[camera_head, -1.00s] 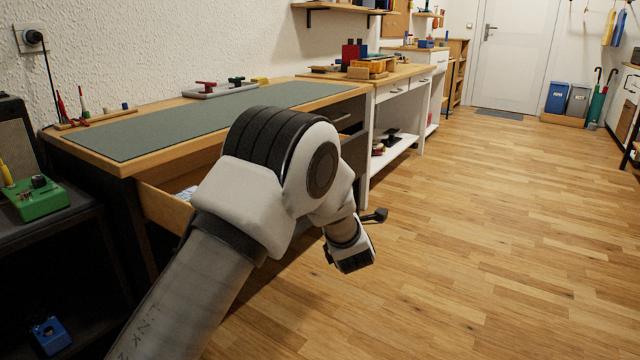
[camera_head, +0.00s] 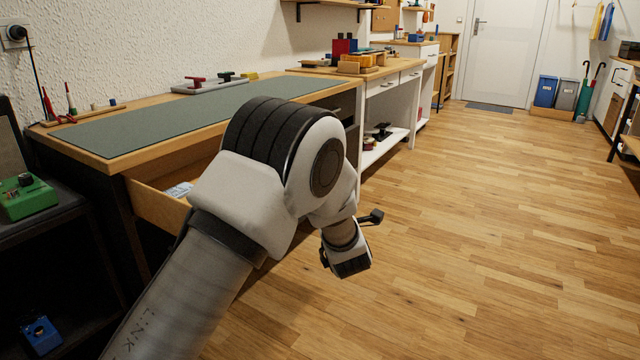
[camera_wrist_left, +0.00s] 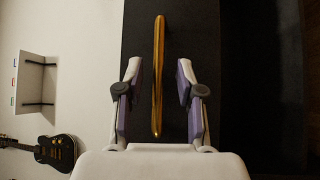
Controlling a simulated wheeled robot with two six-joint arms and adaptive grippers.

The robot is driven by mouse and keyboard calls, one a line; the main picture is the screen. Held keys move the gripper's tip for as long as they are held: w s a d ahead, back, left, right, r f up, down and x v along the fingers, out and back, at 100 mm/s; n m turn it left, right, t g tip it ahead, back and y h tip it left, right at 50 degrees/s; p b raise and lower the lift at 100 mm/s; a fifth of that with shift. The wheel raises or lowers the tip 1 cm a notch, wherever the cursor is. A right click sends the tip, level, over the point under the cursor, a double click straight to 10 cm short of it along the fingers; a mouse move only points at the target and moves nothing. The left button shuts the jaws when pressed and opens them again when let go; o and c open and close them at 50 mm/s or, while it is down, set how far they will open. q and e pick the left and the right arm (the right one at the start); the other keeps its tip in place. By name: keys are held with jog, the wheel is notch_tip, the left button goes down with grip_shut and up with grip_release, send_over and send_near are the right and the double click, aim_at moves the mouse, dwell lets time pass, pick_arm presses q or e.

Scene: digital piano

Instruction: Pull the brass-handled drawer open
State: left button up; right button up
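The brass handle (camera_wrist_left: 158,38) shows in the left wrist view as a long gold bar in front of a dark front. My left gripper (camera_wrist_left: 158,72) is open, with one finger on each side of the bar. A gap shows between the bar and each finger. In the head view an open drawer (camera_head: 152,204) juts from under the bench, its wooden side and some pale contents visible. My left arm covers its front, so the handle and my fingers cannot be made out there. My right gripper is in neither view.
The bench with a grey-green mat (camera_head: 190,122) stands behind my arm. A dark stand with a green box (camera_head: 27,196) is at the left. A white workbench (camera_head: 385,88) stands farther back. The wooden floor (camera_head: 480,230) to the right is clear.

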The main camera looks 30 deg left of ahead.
pick_arm(q)
jog(key=v, duration=0.5)
jog(key=shift+s, duration=0.1)
